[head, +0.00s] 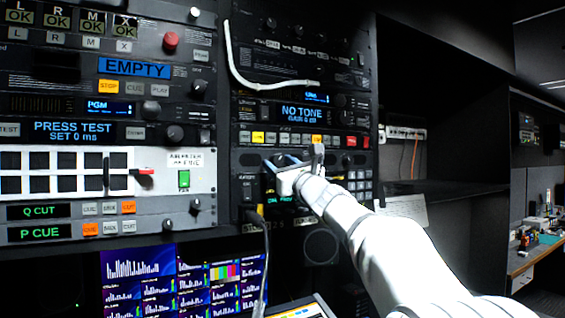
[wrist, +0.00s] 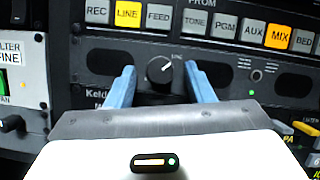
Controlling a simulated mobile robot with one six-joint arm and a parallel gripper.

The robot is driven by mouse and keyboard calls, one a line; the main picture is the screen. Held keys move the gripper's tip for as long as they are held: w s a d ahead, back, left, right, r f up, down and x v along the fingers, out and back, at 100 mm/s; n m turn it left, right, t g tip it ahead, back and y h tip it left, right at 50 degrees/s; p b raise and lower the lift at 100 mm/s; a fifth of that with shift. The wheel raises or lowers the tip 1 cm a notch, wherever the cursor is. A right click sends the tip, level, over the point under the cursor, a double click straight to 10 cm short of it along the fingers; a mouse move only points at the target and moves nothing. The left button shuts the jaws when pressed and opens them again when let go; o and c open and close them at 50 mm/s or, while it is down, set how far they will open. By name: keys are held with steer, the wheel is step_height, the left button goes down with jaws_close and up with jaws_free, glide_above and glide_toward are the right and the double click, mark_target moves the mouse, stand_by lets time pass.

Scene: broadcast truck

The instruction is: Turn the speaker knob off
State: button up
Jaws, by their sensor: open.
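The speaker knob (wrist: 160,70) is a round dark knob on a dark panel, between two oval speaker grilles. Its white pointer line faces up and to the right, toward a small label that seems to read LINE. My gripper (wrist: 160,76) is open, with one blue finger on the left of the knob and the other on the right. Gaps show between fingers and knob, so I see no grip on it. In the head view my gripper (head: 282,163) is at this panel, and the knob is mostly hidden by it.
A keypad (head: 360,186) is right of my gripper. A cable (head: 262,235) hangs below on the left.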

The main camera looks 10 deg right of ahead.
steer(key=c, duration=1)
steer(key=shift+f, duration=0.1)
